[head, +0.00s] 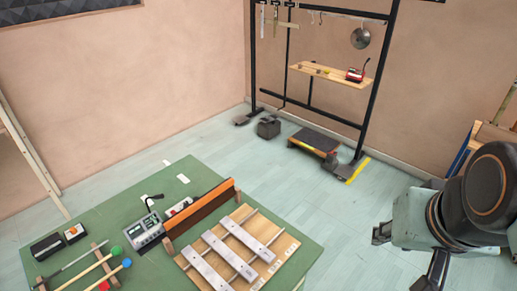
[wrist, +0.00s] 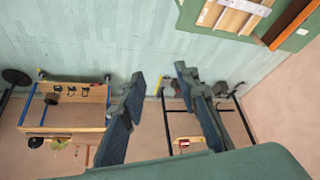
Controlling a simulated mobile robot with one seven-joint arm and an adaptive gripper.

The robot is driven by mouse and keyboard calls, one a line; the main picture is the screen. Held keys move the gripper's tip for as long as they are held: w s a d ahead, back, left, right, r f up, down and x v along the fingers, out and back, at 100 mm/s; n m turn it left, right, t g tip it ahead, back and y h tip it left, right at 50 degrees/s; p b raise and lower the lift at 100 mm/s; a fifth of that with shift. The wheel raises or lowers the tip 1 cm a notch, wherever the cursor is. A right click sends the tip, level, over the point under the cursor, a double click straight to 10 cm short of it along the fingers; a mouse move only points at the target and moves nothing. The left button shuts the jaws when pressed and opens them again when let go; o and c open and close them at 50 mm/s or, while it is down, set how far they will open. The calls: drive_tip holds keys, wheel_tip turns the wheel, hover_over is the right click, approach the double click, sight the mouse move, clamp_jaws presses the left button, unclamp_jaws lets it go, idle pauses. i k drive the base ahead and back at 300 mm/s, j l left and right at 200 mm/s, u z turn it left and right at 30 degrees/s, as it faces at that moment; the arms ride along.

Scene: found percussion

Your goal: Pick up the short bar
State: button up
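Three pale metal bars lie side by side on a wooden board (head: 283,262) on the green table. The far right bar (head: 247,240) looks the shortest; the middle bar (head: 229,257) and the near left bar (head: 205,270) look longer. In the wrist view, part of the board (wrist: 233,20) shows at the top right, cut off by the edge, with a pale bar (wrist: 206,12) on it. My gripper (head: 405,258) is at the right, well apart from the bars. In the wrist view its fingers (wrist: 160,78) are spread with nothing between them.
The green table (head: 110,235) also holds a dark beam with an orange top (head: 205,207), a grey device (head: 145,229), and mallets (head: 108,270). A black rack (head: 378,75) with a wooden shelf (head: 330,72) stands behind. Open floor (head: 345,220) lies between table and gripper.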

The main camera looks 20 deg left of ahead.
sight(219, 283)
drive_tip(key=u, duration=1.1)
drive_tip(key=k+u, duration=0.2)
drive_tip(key=u, duration=0.35)
drive_tip(key=k+j+z, duration=0.2)
drive_tip(key=j+z, duration=0.35)
drive_tip(key=j, duration=0.4)
drive_tip(key=i, duration=0.05)
